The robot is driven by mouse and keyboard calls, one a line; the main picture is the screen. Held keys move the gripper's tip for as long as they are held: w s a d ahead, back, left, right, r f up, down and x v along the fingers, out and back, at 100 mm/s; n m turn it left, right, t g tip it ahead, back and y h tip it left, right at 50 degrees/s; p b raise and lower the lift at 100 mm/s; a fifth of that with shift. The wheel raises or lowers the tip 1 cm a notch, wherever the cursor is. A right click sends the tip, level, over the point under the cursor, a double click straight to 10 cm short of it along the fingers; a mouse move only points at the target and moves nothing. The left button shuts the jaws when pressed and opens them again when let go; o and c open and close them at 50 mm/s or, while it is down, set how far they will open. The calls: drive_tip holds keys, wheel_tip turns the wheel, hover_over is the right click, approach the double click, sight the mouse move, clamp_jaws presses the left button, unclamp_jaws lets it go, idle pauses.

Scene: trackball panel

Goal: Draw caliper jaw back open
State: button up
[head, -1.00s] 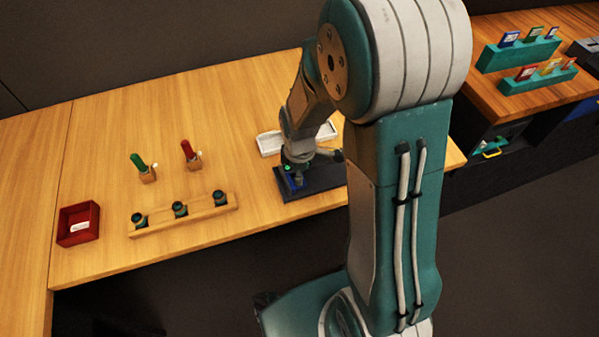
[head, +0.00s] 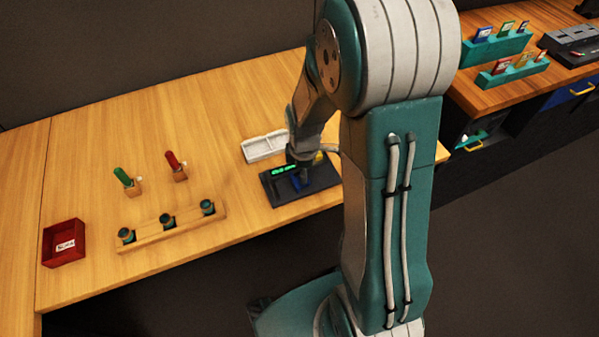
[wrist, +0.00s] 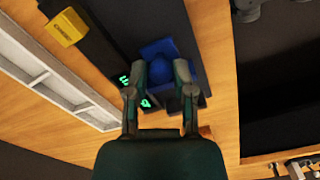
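The caliper sits on a dark base (head: 277,199) near the front edge of the bench, with a lit green readout (head: 285,169). The readout is partly hidden by a finger in the wrist view. The blue jaw (head: 299,184) stands on the base under my gripper (wrist: 160,70). In the wrist view the blue jaw (wrist: 158,50) fills the gap between my two fingers, which look closed on its sides. A yellow block (wrist: 65,27) sits at one end of the dark base; its other details are hidden by my arm in the head view.
A white divided tray (head: 262,147) lies just behind the base. To the left are a wooden rack (head: 190,228) with several dark cylinders, red and green-handled pieces (head: 172,160), and a red box (head: 49,250). Teal card holders (head: 515,73) stand on the right bench.

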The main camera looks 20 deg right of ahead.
drive_tip(key=shift+w+d, duration=0.1)
drive_tip(key=shift+d, duration=0.25)
wheel_tip(320, 180, up, 12)
drive_tip(key=shift+f, duration=0.1)
idle(0.4)
drive_tip(key=s+a+r+m+t, duration=0.1)
drive_tip(key=s+r+m+t, duration=0.1)
drive_tip(key=s+r+m, duration=0.2)
drive_tip(key=s+a+r+m+t, duration=0.1)
drive_tip(key=s+a+r+m, duration=0.1)
drive_tip(key=s+r+m, duration=0.2)
drive_tip(key=s+a+r+m+t, duration=0.2)
drive_tip(key=s+r+m, duration=0.3)
drive_tip(key=s, duration=0.1)
drive_tip(key=shift+s+a+m+t, duration=0.15)
drive_tip(key=shift+a+m+t, duration=0.05)
drive_tip(key=shift+m+t, duration=0.1)
drive_tip(key=shift+d, duration=0.1)
idle(1.3)
